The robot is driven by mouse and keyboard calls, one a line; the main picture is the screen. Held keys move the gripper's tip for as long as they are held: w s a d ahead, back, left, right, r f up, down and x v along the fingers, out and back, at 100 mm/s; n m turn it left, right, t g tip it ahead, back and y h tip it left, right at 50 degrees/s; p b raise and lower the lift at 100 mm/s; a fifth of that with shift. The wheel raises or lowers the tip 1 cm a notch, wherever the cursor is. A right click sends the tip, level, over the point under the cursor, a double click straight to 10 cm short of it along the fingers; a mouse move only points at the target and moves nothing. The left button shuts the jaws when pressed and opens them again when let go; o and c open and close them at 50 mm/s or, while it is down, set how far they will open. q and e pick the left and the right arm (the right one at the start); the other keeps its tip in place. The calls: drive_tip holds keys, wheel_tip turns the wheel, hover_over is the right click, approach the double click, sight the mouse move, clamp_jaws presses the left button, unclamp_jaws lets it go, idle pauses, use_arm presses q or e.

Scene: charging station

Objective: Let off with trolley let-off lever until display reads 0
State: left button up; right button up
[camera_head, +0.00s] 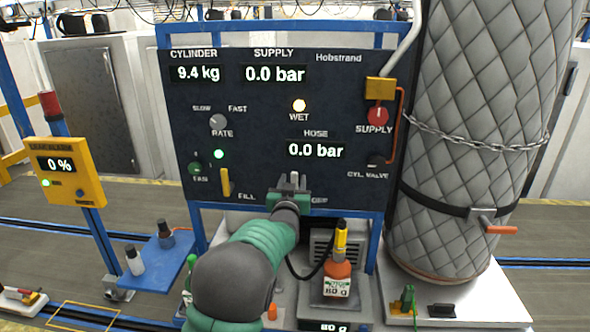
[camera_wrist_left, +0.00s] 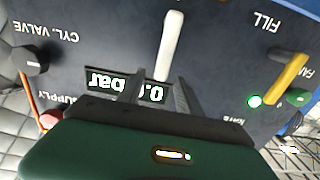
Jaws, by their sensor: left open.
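A dark control panel (camera_head: 260,120) carries the HOSE display (camera_head: 316,150), which reads 0.0 bar. The SUPPLY display (camera_head: 275,74) also reads 0.0 bar and the CYLINDER display (camera_head: 198,74) reads 9.4 kg. My left gripper (camera_head: 290,184) is open in front of the panel's lower middle and partly hides the let-off label. In the left wrist view, which is upside down, a pale lever (camera_wrist_left: 171,42) stands just beyond the open fingers (camera_wrist_left: 163,88). I cannot tell whether they touch it. My right gripper is not in view.
A yellow FILL lever (camera_head: 225,182) is left of my gripper. A red-knobbed supply valve (camera_head: 377,115) and a quilted tank (camera_head: 475,130) stand right. A small orange cylinder (camera_head: 338,280) stands below the panel. A yellow display post (camera_head: 66,170) stands left.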

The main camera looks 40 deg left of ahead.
sight(294, 176)
use_arm(q)
drive_tip(key=p+x, duration=0.1)
drive_tip(key=x, duration=0.3)
drive_tip(key=shift+w+a, duration=0.1)
drive_tip(key=shift+a, duration=0.15)
drive_tip(key=shift+d, duration=0.15)
drive_tip(key=shift+c, duration=0.5)
clamp_jaws()
idle(0.5)
